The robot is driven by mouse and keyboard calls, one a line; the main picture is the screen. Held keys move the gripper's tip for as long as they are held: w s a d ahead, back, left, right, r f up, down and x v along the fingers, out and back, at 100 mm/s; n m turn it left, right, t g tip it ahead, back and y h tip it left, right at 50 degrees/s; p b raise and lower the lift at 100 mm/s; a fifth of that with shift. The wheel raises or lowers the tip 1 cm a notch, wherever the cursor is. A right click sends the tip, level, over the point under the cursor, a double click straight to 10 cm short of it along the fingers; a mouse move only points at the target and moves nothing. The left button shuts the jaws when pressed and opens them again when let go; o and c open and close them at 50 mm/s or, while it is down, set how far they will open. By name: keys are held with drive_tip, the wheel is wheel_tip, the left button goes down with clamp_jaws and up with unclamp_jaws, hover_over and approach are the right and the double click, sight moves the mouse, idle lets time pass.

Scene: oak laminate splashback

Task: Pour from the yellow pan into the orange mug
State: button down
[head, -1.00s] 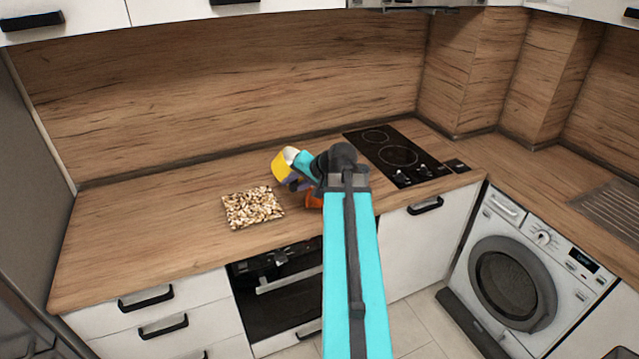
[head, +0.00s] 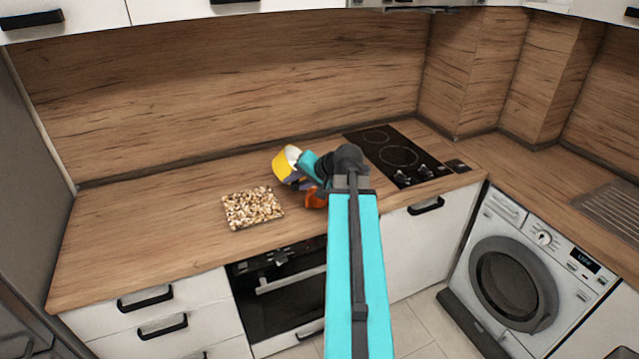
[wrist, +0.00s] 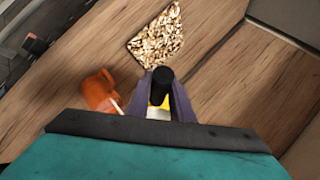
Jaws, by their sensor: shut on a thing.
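The yellow pan (head: 280,165) is held above the counter in the head view, tilted, with its pale inside partly showing. My gripper (wrist: 162,82) is shut on it; the dark handle (wrist: 162,88) stands between the purple fingers in the wrist view. Only a small yellow patch of the pan shows there, and its contents cannot be seen. The orange mug (wrist: 98,92) stands on the counter just left of my fingers in the wrist view. In the head view the mug (head: 311,197) is partly hidden by my arm, below and right of the pan.
A square mat with a pebble-like pattern (head: 252,208) lies on the counter, left of the mug. A black hob (head: 398,156) is set in the counter to the right. The counter's left part (head: 140,220) is clear, and the wooden splashback (head: 220,90) rises behind.

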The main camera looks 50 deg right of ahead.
drive_tip(key=shift+s+r, duration=0.1)
idle(0.4)
drive_tip(key=shift+s+d+f+t+y+b, duration=0.25)
drive_tip(key=shift+t+b, duration=0.25)
drive_tip(key=shift+b, duration=0.45)
idle(0.6)
drive_tip(key=shift+w+a+r+p, duration=0.25)
drive_tip(key=shift+r+p, duration=0.3)
drive_tip(key=shift+p, duration=0.35)
drive_tip(key=w+f+g+p, duration=0.1)
drive_tip(key=w+a+f+g+h+p, duration=0.1)
drive_tip(key=shift+a+f+n+g+h, duration=0.1)
drive_tip(key=shift+a+n+g+h, duration=0.15)
drive_tip(key=shift+n+g, duration=0.05)
drive_tip(key=shift+w+a, duration=0.1)
